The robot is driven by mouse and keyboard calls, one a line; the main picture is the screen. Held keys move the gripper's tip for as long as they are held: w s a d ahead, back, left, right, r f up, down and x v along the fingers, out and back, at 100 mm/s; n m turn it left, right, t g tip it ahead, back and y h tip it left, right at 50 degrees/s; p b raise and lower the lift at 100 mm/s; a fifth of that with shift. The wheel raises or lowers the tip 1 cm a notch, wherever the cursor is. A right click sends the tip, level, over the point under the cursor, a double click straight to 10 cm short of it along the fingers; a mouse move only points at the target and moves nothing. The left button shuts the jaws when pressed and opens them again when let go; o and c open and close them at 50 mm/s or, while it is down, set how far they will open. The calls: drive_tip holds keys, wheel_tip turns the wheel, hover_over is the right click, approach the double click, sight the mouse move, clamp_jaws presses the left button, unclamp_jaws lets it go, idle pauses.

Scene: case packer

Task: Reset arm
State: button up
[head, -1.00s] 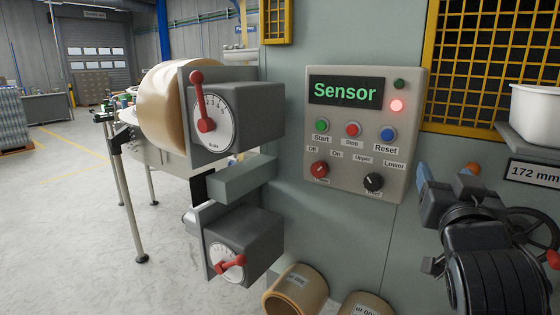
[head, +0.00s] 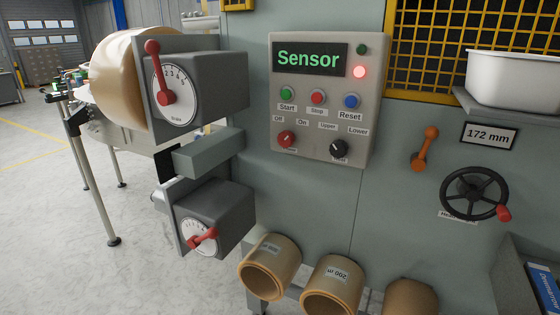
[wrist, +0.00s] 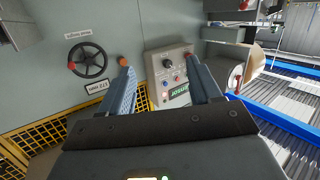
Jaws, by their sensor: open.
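My gripper (wrist: 163,92) shows in the wrist view with its two blue-grey fingers apart and nothing between them. Past the fingertips is the control panel (wrist: 170,75), seen upside down and well clear of the fingers. My arm does not show in the head view now. There the control panel (head: 325,97) reads "Sensor" in green, with a lit red lamp (head: 359,72). It has green, red and blue buttons, a red knob (head: 286,139) and a black knob (head: 338,148).
On the left, two grey dial boxes (head: 206,80) with red levers stick out beside a tape roll (head: 116,75). A black handwheel (head: 474,193), an orange lever (head: 425,148) and a white bin (head: 513,79) are at right. Brown rolls (head: 270,268) sit below. Floor at left is open.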

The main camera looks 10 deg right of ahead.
drive_tip(key=s+a+r+g, duration=0.1)
drive_tip(key=s, duration=1.3)
drive_tip(key=shift+s+r+m, duration=0.35)
drive_tip(key=shift+m, duration=0.05)
